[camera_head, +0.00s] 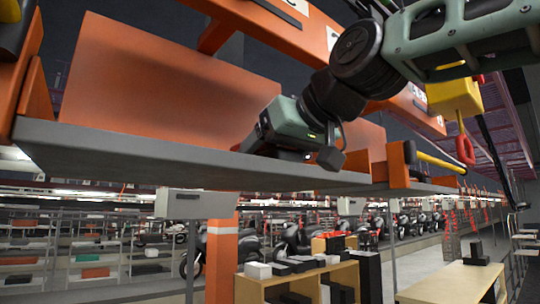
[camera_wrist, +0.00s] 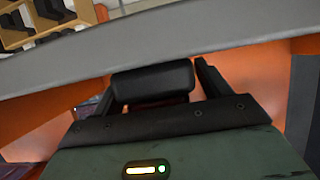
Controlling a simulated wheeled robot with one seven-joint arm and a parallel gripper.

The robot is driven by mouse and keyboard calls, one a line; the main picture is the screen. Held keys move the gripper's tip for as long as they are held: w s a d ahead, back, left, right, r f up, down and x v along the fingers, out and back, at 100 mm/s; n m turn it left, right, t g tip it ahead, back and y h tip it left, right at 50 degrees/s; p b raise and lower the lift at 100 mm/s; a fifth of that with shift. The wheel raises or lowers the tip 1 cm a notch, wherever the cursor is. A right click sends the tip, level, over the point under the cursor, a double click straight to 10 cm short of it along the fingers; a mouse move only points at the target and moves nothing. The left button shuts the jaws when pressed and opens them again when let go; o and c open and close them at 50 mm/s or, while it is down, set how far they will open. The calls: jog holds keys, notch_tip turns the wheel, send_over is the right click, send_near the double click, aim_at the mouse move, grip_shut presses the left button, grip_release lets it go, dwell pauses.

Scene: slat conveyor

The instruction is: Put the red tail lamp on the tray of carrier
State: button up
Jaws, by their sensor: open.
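I cannot make out the red tail lamp in either view. A long grey slab (camera_head: 190,159) with orange panels behind it crosses the upper head view; I cannot tell whether it is the carrier's tray. My gripper (camera_head: 331,157) overlaps the slab's right part in the head view; whether it touches is unclear. In the wrist view my gripper (camera_wrist: 194,82) shows dark fingers apart, with no lamp visible between them. The grey slab (camera_wrist: 170,45) and an orange surface (camera_wrist: 255,75) lie beyond the fingers.
A yellow hoist block (camera_head: 455,97) with a red hook (camera_head: 464,150) hangs at the right. Below are a wooden shelf unit (camera_head: 250,291) with black and white boxes, a wooden table (camera_head: 450,284), an orange post (camera_head: 221,255) and several motorcycles behind. Storage racks stand at left.

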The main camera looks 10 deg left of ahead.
jog(key=b+v, duration=0.4)
jog(key=v, duration=0.8)
jog(key=shift+w, duration=0.1)
